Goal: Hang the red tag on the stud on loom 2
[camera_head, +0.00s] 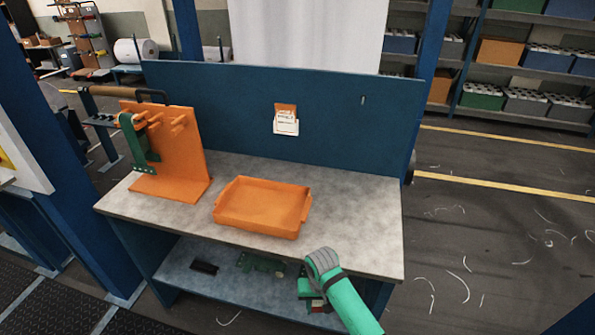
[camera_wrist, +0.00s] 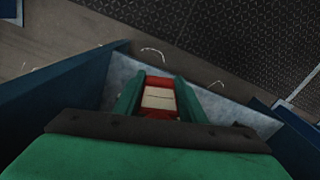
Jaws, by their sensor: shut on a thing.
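My gripper (camera_head: 314,303) is at the front right edge of the workbench, at the height of the lower shelf in the picture. In the wrist view, my gripper (camera_wrist: 160,100) is shut on the red tag (camera_wrist: 160,81), which has a pale label across its middle. Only a small dark red part of the tag shows in the head view, beside the green fingers. A small pale stud (camera_head: 363,100) sticks out at the right of the blue back panel. I cannot read any loom number.
The grey worktop (camera_head: 350,200) bears an orange tray (camera_head: 262,207) and an orange peg stand (camera_head: 175,155) with a green part on it. An orange-and-white tag (camera_head: 286,119) is on the blue panel (camera_head: 220,100). The lower shelf (camera_head: 205,285) holds a dark block (camera_head: 204,267).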

